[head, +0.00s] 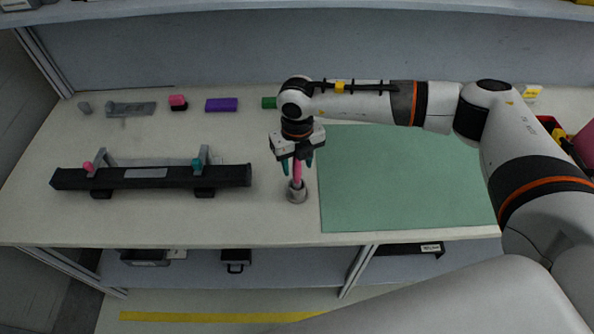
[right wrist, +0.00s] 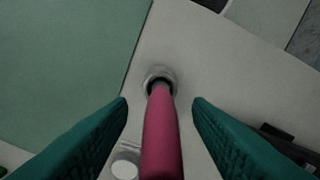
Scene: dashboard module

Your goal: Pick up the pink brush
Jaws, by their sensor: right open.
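The pink brush (head: 297,171) stands upright in a small grey round holder (head: 297,193) on the table, left of the green mat. My right gripper (head: 297,168) is above the holder, pointing down, with its teal fingers on either side of the brush's upper part. In the right wrist view the pink brush (right wrist: 162,135) runs between the two open fingers (right wrist: 160,108), with a gap visible on each side. Its lower end goes into the grey holder (right wrist: 158,75). My left gripper is not in view.
A green mat (head: 400,180) covers the table's right part. A black dashboard module (head: 150,177) with pink and teal clamps lies at left. A purple block (head: 221,105), a pink-and-black block (head: 178,102) and a green block (head: 269,103) lie along the back. The table's front edge is close to the holder.

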